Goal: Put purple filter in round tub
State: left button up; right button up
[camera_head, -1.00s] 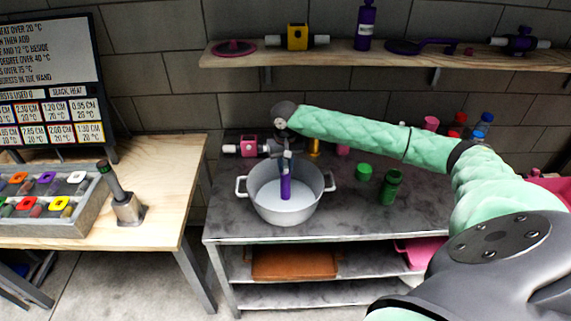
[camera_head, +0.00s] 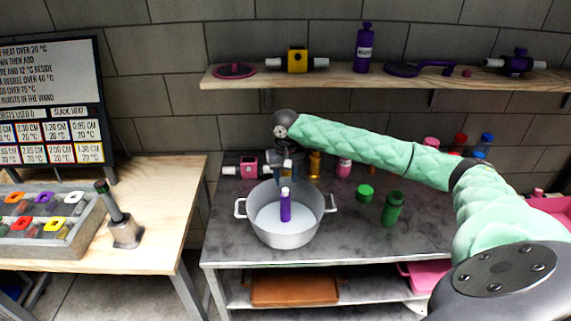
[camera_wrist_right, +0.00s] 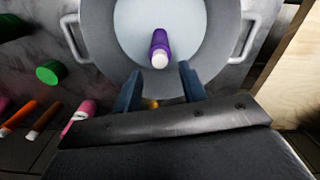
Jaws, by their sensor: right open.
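The purple filter (camera_head: 285,206), a small purple cylinder with a white top, stands inside the round tub (camera_head: 249,229), a grey two-handled pot on the metal table. In the right wrist view the filter (camera_wrist_right: 159,47) is within the tub's rim (camera_wrist_right: 96,35), its white end facing the camera. My right gripper (camera_head: 288,178) is above the back part of the tub. In the right wrist view its two fingers (camera_wrist_right: 159,88) are apart with nothing between them, and the filter is clear of them. My left gripper is not in view.
A pink valve (camera_head: 248,168) lies behind the tub. A green bottle (camera_head: 392,210) and green cap (camera_head: 365,192) stand to its right. A shelf (camera_head: 400,78) holding several parts runs above. A wooden table (camera_head: 150,200) with a sorting tray (camera_head: 60,246) is at left.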

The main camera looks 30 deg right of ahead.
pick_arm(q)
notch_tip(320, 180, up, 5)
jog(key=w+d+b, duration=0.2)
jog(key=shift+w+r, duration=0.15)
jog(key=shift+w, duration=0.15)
pick_arm(e)
notch_tip(320, 180, up, 8)
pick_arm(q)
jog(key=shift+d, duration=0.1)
pick_arm(e)
jog(key=shift+f, duration=0.1)
